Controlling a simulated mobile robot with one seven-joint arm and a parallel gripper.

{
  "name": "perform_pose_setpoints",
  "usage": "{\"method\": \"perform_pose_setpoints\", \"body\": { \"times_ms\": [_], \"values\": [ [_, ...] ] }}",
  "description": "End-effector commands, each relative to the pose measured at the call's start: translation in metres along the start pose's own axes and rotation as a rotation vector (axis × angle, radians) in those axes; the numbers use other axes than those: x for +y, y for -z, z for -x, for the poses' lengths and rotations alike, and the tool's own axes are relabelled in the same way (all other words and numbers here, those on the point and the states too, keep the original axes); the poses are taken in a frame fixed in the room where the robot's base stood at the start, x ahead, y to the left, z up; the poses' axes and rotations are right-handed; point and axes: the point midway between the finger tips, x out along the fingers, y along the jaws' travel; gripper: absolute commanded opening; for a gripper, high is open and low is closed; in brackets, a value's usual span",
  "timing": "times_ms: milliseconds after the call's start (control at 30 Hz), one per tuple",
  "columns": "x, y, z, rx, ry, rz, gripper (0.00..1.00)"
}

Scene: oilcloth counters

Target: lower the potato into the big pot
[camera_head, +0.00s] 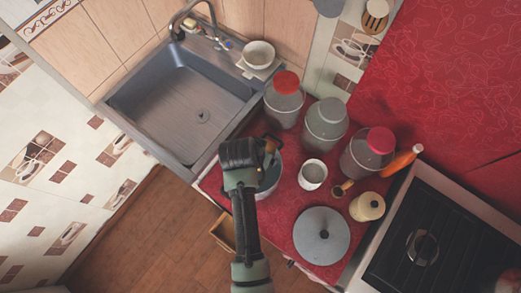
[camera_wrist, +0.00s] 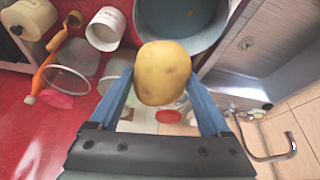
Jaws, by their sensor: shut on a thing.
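The potato (camera_wrist: 163,73) is yellow-brown and sits between the two blue fingers of my gripper (camera_wrist: 163,85), which is shut on it. The big pot (camera_wrist: 183,14) is grey-blue and open, at the top of the wrist view; the potato overlaps its near rim in the picture. In the head view my gripper (camera_head: 268,150) is over the pot (camera_head: 270,181) at the counter's left part and hides much of it. The potato's height above the pot is hard to tell.
A white cup (camera_head: 312,174) stands right of the pot, and a round grey lid (camera_head: 321,235) lies in front. The sink (camera_head: 190,105) is at back left, the stove (camera_head: 440,240) at right.

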Motion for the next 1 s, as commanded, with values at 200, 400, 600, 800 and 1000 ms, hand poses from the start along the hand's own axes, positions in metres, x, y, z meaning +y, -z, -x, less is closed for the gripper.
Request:
{"method": "perform_pose_setpoints", "body": {
  "times_ms": [200,400,600,800,1000],
  "values": [
    [0.0,-0.006,-0.015,0.001,0.0,0.0,0.17],
    [0.0,-0.017,-0.04,0.001,0.001,0.0,0.17],
    [0.0,-0.028,-0.068,0.001,0.001,0.0,0.17],
    [0.0,-0.037,-0.088,0.001,0.001,0.0,0.17],
    [0.0,-0.038,-0.092,0.001,0.001,0.0,0.17]
  ]
}}
